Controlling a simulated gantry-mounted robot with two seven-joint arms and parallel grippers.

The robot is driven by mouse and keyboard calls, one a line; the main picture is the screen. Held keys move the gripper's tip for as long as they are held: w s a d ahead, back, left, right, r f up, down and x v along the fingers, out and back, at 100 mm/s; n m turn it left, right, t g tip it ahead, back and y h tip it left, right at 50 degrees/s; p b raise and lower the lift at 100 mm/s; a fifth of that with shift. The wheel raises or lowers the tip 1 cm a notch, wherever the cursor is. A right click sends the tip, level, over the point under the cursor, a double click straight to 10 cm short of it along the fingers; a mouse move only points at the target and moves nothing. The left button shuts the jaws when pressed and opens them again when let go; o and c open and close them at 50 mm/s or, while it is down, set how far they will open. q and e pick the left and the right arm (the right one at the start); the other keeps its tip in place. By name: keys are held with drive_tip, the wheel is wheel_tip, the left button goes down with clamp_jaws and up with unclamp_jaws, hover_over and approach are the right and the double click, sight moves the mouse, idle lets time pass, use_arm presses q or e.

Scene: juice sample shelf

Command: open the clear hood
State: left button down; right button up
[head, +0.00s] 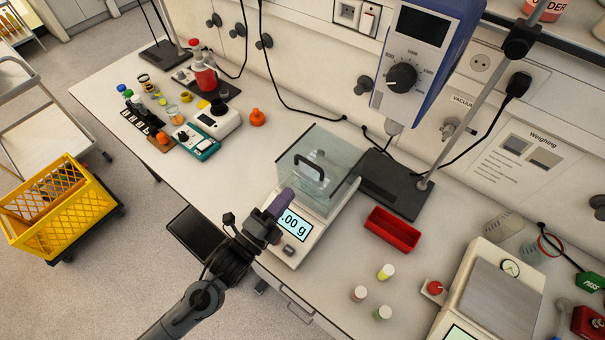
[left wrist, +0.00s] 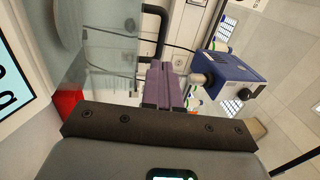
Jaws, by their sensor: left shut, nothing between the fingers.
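The clear hood (head: 338,186) is a see-through box with a black handle (head: 310,163) on its upper side. It sits down over the back of a white balance (head: 325,221) whose lit display (head: 294,224) faces the front. My left gripper (head: 284,198), with purple fingers, is shut and empty above the display side of the balance, in front of the hood and apart from the handle. In the left wrist view the closed purple fingers (left wrist: 166,84) point toward the hood's clear pane (left wrist: 108,50), with the black handle (left wrist: 157,30) just beyond them. My right gripper is out of view.
A red tray (head: 393,230) and several small capped vials (head: 386,272) stand right of the balance. A stand base (head: 395,182) and a blue stirrer (head: 415,60) are behind it. Another balance (head: 490,295) stands at the right.

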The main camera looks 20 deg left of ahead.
sight(321, 166)
use_arm(q)
drive_tip(key=x, duration=0.7)
drive_tip(key=shift+p, duration=0.4)
